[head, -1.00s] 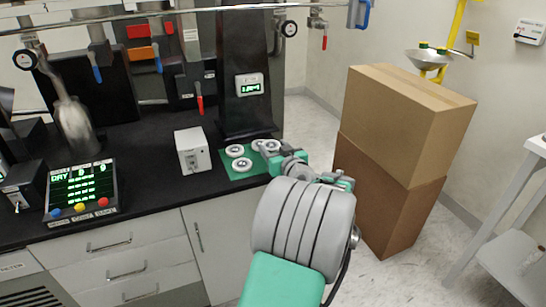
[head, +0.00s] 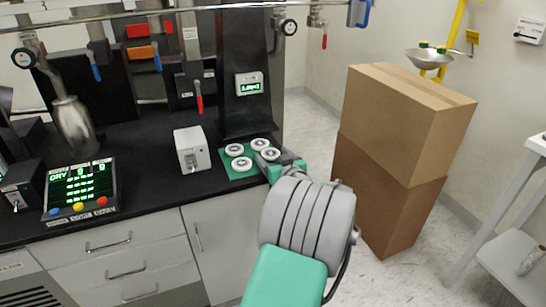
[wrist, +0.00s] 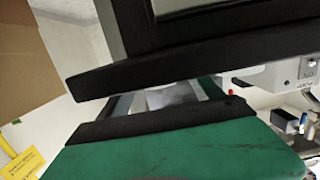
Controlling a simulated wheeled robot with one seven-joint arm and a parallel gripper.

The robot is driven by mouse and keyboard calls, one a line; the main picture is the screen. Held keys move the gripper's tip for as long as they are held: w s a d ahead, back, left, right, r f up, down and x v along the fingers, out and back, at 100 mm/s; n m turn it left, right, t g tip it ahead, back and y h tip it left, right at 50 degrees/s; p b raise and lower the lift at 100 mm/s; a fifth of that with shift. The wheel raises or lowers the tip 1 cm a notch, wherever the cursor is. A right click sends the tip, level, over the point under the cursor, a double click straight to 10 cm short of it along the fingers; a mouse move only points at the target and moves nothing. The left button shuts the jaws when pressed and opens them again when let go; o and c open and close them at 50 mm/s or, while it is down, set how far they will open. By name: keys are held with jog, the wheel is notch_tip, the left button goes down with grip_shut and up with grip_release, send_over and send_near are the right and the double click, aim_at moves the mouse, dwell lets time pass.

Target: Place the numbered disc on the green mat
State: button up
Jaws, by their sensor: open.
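The green mat (head: 227,174) lies on the black bench, near its front right end. My gripper (head: 276,165) is open, low at the mat's right edge, close beside the right disc. I cannot tell whether it touches that disc. My wrist view shows no disc clearly.
A white box (head: 192,149) stands left of the mat. A dark tower with a small display (head: 249,84) stands behind it. A control panel (head: 80,190) and a metal bottle (head: 74,125) are farther left. Stacked cardboard boxes (head: 392,150) stand on the floor at right.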

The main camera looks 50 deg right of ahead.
jog(key=shift+r+p, duration=0.4)
jog(key=shift+p, duration=0.05)
jog(key=b+v, duration=0.1)
jog(key=v, duration=1.1)
jog(key=shift+f, duration=0.35)
